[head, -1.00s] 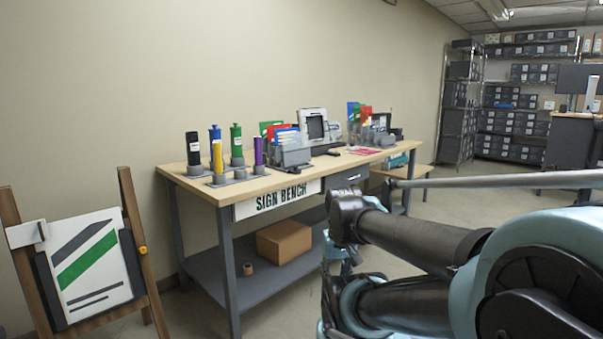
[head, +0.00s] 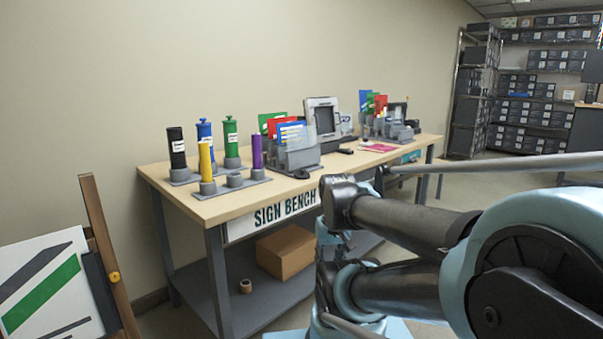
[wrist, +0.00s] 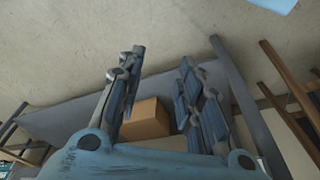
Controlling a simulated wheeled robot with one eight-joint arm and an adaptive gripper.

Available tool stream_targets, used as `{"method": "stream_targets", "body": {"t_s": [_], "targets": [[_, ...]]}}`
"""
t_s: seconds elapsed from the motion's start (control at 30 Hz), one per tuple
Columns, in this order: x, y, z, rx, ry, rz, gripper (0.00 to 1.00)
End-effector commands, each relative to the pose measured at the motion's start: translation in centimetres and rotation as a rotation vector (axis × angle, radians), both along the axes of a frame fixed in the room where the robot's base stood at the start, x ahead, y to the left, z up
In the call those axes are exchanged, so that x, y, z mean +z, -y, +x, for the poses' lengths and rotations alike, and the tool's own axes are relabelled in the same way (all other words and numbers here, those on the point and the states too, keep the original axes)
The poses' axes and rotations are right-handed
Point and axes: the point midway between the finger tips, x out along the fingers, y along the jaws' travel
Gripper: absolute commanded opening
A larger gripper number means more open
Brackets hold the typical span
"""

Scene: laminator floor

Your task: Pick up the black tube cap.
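A black tube (head: 177,153) with a white label stands at the left end of the bench; no separate cap can be made out on its top. A small dark object (head: 301,174) lies near the bench's front edge, too small to tell whether it is a tube cap. My gripper (wrist: 160,65) is open in the wrist view, with nothing between its fingers. Beyond the fingers are the bench's lower shelf and a cardboard box (wrist: 145,119). In the head view my arm is at the right, and I cannot make out the fingertips.
Blue, green, yellow and purple tubes stand in grey holders near the black one. A grey sorter (head: 296,152) with coloured cards and a framed device (head: 323,118) stand farther right on the sign bench (head: 214,208). An easel (head: 106,255) stands at lower left.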

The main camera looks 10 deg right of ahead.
Motion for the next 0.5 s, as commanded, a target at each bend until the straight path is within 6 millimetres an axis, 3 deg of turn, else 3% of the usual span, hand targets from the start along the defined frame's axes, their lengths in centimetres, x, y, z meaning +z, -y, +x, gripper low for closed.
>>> {"method": "stream_targets", "body": {"t_s": [0.37, 0.5], "targets": [[0.0, 0.0, 0.0, 0.000, 0.000, 0.000, 0.36], [1.0, 0.0, -0.5, 0.006, 0.013, 0.002, 0.67]]}}
